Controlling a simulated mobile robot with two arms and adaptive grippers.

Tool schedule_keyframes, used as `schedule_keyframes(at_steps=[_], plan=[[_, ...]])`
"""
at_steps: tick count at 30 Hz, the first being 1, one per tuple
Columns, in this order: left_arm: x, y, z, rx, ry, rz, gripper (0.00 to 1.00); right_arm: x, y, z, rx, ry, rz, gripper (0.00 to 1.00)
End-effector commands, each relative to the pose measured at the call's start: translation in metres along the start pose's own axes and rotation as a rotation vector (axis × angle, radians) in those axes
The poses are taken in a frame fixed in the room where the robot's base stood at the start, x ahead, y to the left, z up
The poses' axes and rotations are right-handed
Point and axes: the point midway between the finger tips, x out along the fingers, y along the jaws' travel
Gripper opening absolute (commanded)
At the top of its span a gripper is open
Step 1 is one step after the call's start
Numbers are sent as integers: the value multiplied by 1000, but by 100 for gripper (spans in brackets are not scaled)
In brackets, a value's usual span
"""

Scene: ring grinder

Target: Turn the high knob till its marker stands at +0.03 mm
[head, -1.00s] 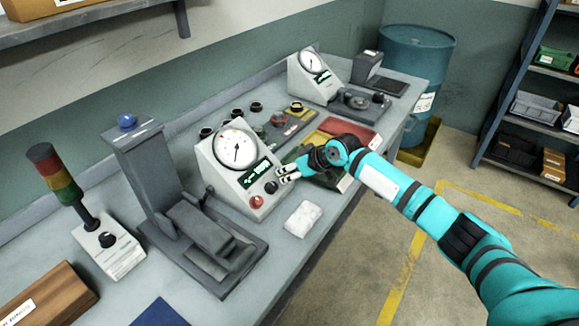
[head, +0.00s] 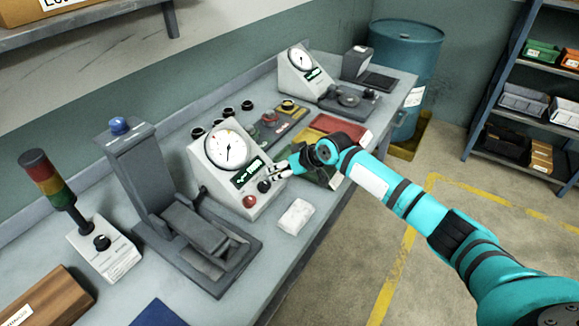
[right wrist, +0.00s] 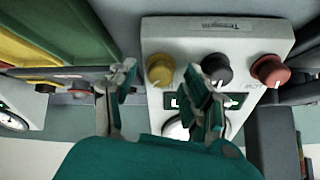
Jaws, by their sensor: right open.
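The grey-white gauge box (head: 207,178) stands on the bench with a round dial (head: 229,150), a small green display (head: 248,172) and knobs along its front. The red knob (head: 249,201) and the black knob (head: 264,186) show in the head view. The right wrist view shows a yellow knob (right wrist: 160,69), a black knob (right wrist: 217,67) and a red knob (right wrist: 270,70) with "LOW" beside it. I cannot read a label at the yellow knob. My right gripper (head: 277,172) is open, its fingertips (right wrist: 158,76) on either side of the yellow knob in the picture; contact is unclear.
A press-like stand (head: 146,170) is left of the gauge box. A white cloth or block (head: 295,216) lies in front of it. A red tray (head: 338,127) lies beyond my right gripper. A second gauge box (head: 296,82) stands further back.

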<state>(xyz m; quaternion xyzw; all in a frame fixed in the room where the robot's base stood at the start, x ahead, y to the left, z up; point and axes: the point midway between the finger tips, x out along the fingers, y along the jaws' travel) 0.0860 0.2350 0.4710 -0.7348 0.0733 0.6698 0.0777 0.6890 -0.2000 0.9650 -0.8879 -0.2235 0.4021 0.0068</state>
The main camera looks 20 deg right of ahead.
Motion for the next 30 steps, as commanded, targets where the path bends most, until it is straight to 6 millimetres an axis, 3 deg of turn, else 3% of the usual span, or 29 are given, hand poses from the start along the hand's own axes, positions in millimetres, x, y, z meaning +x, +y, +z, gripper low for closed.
schedule_keyframes(at_steps=[16, 21, 30], plan=[[0, 0, 0, 1, -1, 0, 40, -100, 1, 0, 0, 1, 2, 50], [0, 0, 0, 1, -1, 0, 40, -114, 0, 1, -1, 0, 1, 50], [0, 0, 0, 1, -1, 0, 40, -116, 0, 0, 0, 0, 0, 50]])
